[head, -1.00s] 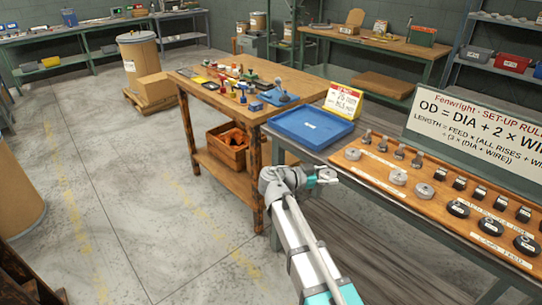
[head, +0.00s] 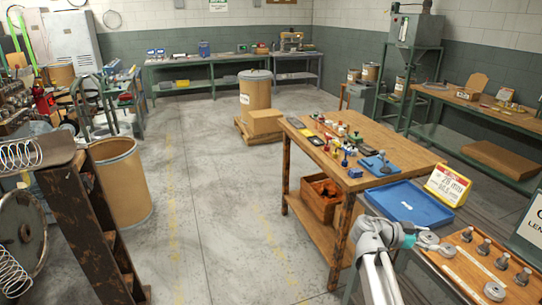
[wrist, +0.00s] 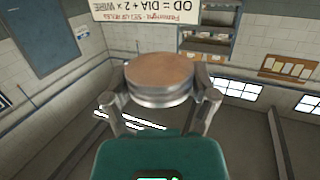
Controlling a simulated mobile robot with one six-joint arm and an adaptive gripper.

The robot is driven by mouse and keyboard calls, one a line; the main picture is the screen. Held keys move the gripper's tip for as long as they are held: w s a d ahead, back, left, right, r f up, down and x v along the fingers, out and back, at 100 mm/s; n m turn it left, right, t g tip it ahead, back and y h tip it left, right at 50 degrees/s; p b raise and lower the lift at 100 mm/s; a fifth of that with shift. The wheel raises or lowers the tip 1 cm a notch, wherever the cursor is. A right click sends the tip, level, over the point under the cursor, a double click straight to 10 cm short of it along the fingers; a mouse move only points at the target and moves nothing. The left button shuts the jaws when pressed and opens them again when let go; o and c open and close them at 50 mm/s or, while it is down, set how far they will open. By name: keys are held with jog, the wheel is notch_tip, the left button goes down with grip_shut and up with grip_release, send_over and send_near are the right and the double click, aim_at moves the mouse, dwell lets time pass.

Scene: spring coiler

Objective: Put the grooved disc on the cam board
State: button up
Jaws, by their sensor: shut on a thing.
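My gripper (wrist: 160,97) is shut on the grooved disc (wrist: 158,78), with one finger on each side of it. The disc is round and metallic, with a groove around its rim and a brownish flat face. In the head view my gripper (head: 420,240) is at the lower right, beside the near-left end of the wooden cam board (head: 462,270). The held disc looks small and grey there, and I cannot tell its exact height above the bench. The board carries several grey discs and pegs; its right part is cut off by the picture edge.
A blue tray (head: 409,204) and a yellow-and-white sign (head: 447,185) stand behind the board. A wooden table (head: 372,142) with small coloured parts is farther back. Open floor (head: 225,190) lies to the left. A dark rack (head: 85,215) stands at far left.

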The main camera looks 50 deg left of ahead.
aim_at(429, 236)
notch_tip(429, 236, up, 6)
jog(key=p, duration=0.5)
jog(key=shift+r, duration=0.25)
